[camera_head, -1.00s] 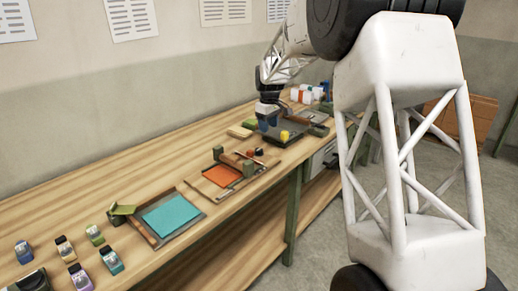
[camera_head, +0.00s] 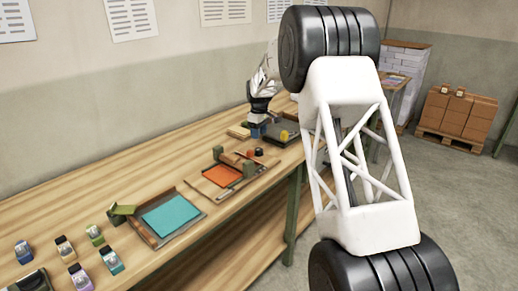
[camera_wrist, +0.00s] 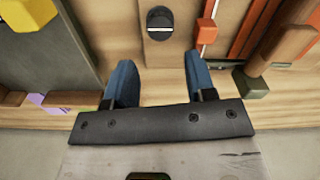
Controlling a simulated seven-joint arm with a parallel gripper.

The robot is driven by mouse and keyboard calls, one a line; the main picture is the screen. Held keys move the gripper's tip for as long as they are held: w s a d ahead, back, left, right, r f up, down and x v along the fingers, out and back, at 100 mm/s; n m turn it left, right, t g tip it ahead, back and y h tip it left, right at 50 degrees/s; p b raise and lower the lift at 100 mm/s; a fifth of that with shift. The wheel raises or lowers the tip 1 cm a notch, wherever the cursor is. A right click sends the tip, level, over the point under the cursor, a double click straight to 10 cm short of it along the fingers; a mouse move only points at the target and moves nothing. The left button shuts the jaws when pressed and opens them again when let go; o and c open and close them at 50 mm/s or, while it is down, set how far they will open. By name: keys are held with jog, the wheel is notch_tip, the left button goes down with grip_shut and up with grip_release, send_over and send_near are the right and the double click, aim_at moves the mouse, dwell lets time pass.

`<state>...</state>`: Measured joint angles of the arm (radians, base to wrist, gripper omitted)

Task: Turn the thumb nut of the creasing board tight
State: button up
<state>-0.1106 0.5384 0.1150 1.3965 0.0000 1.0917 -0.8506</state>
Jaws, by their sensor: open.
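The wooden creasing board (camera_head: 207,186) with an orange sheet (camera_head: 222,176) and green end blocks lies on the bench. A dark round knob (camera_head: 259,152), which looks like the thumb nut, sits at its far side. In the wrist view the black knob (camera_wrist: 160,22) with a pale line across it stands on wood, beyond my fingertips and roughly centred between them. My gripper (camera_wrist: 160,63) has its two blue fingers wide apart with nothing between them. In the head view my gripper (camera_head: 257,128) is beyond the knob, low over the bench; its fingertips are hard to see.
A red slider (camera_wrist: 206,32) and a green-ended wooden handle (camera_wrist: 250,84) stand right of the knob. A dark tray (camera_head: 283,142) with a yellow knob (camera_head: 285,134) lies close to my gripper. A teal sheet (camera_head: 173,215) and several small stamps lie nearer.

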aim_at(259, 149)
jog(key=shift+f, duration=0.15)
jog(key=shift+f, duration=3.75)
jog(key=c, duration=0.6)
jog(key=shift+c, duration=0.2)
